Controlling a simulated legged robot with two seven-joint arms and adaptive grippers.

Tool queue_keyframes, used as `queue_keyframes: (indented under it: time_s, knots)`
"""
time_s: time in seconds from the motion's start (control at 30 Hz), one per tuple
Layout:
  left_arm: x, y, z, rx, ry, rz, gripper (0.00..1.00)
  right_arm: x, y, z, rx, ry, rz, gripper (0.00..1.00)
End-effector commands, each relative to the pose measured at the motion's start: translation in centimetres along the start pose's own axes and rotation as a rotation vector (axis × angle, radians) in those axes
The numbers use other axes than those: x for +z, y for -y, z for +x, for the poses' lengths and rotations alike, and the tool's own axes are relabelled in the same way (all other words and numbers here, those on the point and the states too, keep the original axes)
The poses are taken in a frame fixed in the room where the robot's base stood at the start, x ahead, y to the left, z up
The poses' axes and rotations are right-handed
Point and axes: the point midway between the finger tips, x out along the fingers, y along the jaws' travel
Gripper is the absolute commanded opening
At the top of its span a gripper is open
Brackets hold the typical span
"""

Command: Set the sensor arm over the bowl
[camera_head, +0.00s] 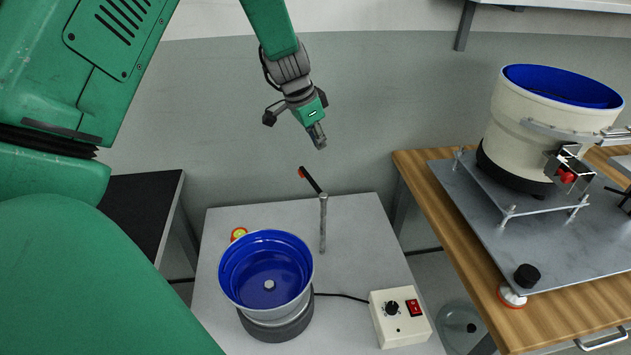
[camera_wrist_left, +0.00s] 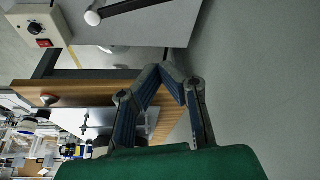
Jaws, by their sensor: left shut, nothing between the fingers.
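The sensor arm (camera_head: 311,180) is a short black bar with a red tip, on top of a thin grey post (camera_head: 323,225). It points up and to the left, toward the back, and is not over the bowl. The blue-lined bowl (camera_head: 266,272) stands on a dark round base, left of and in front of the post. My left gripper (camera_head: 318,142) is shut and empty, above and behind the sensor arm, apart from it. In the left wrist view the black bar (camera_wrist_left: 130,6) is at the top edge, beyond the gripper (camera_wrist_left: 166,72). My right gripper is not in view.
A control box (camera_head: 400,317) with a knob and red switch sits right of the bowl on the grey table (camera_head: 360,225). A red-yellow button (camera_head: 239,233) is behind the bowl. A larger feeder bowl (camera_head: 545,115) stands on a wooden bench (camera_head: 420,170) at right.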

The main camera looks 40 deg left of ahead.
Motion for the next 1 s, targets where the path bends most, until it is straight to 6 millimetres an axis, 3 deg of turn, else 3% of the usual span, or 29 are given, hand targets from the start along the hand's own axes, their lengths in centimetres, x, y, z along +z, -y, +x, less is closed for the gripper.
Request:
queue_keyframes:
  time_s: [0.47,0.97,1.0]
  knots:
    - [0.3,0.5,1.0,0.006,0.0,-0.003,0.0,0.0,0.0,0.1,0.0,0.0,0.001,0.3]
    - [0.2,0.1,10.7,0.003,0.002,-0.001,0.0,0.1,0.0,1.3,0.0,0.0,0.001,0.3]
    - [1.0,0.2,9.9,0.003,-0.001,-0.006,0.0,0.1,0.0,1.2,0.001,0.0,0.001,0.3]
